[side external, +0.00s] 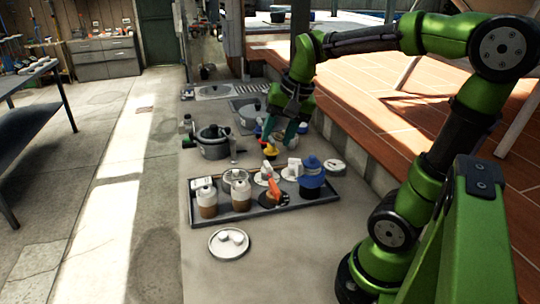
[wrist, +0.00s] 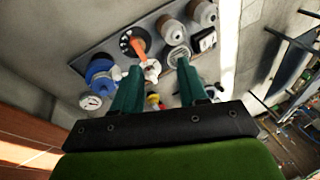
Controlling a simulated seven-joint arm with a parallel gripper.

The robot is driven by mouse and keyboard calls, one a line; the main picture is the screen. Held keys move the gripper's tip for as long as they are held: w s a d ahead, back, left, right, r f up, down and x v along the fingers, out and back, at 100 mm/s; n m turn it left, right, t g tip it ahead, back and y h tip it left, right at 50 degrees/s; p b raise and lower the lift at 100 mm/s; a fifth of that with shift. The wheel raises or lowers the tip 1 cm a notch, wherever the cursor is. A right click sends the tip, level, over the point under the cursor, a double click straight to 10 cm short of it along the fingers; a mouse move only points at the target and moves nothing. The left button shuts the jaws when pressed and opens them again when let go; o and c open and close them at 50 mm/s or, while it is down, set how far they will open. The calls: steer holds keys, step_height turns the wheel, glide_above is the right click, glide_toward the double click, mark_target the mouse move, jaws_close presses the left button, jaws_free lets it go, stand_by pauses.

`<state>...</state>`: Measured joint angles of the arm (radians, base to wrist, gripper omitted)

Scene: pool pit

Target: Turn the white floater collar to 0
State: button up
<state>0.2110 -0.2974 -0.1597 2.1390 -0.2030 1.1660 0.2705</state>
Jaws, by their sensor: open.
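My gripper (side external: 277,139) is above the bench behind the tray, with its teal fingers pointing down and apart. In the wrist view the open fingers (wrist: 158,68) have a small white knobbed piece (wrist: 151,69) between their tips in the picture; I see no contact. Two white-topped bottle-like floaters with brown lower parts, one at left (side external: 206,199) and one beside it (side external: 241,195), stand upright in the tray. Which part is the white floater collar, and any numbers on it, are too small to tell. A small red-and-yellow object (side external: 270,152) is just below the gripper.
The dark tray (side external: 268,211) also holds a blue-topped container (side external: 311,174) and an orange-handled piece (side external: 273,191). A white plate (side external: 229,244) lies in front. A grey lidded pot (side external: 213,145) stands behind. The bench front is mostly clear.

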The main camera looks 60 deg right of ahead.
mark_target(299, 163)
steer(key=s+d+r+m+g, duration=0.15)
steer(key=d+m+g, duration=0.25)
steer(key=d+m, duration=0.75)
steer(key=shift+m, duration=0.45)
steer(key=f, duration=1.5)
steer(key=shift+w+a+f, duration=0.25)
steer(key=shift+a+f, duration=0.1)
steer(key=shift+a, duration=0.05)
jaws_close()
